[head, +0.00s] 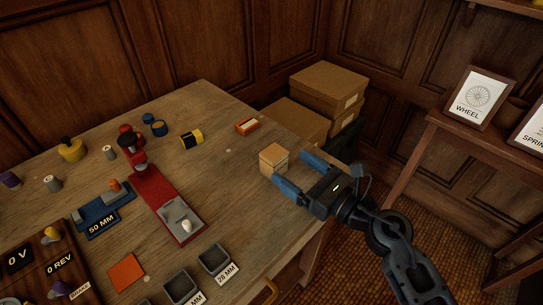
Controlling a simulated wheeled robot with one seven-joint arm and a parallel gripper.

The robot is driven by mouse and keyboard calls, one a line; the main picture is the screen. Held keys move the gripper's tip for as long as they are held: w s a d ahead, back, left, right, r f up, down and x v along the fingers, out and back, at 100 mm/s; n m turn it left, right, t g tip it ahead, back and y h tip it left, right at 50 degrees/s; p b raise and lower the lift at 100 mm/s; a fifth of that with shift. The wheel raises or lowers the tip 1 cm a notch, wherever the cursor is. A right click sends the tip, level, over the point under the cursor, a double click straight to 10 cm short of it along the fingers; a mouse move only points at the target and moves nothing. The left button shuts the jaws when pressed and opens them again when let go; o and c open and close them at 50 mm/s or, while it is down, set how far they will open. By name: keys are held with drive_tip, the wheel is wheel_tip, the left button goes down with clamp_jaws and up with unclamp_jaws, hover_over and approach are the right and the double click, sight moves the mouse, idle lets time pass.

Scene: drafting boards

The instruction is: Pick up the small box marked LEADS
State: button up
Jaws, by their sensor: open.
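Two small boxes lie near the table's right side, and I cannot read a LEADS marking on either. One is a tan cube-like box (273,159) with a pale band on its side, near the table's right edge. The other is a flat orange-red box (247,126) with a white label, farther back. My gripper (291,171) is open, its two blue fingers pointing left toward the tan box. The fingertips are just right of that box, one toward its near side and one toward its far side. Nothing shows between the fingers; whether they touch the box is unclear.
A red press-like device (165,195) stands left of the boxes on the wooden table (225,170). A yellow-black roll (191,139) lies behind it. Grey trays (213,259) sit at the front. Large cardboard boxes (325,90) stand beyond the table's right edge.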

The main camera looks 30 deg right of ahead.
sight(268, 153)
drive_tip(key=x, duration=0.8)
drive_tip(key=shift+w+a+f+p, duration=0.15)
drive_tip(key=shift+a+f+p, duration=0.1)
drive_tip(key=shift+p, duration=0.15)
drive_tip(key=c, duration=1.1)
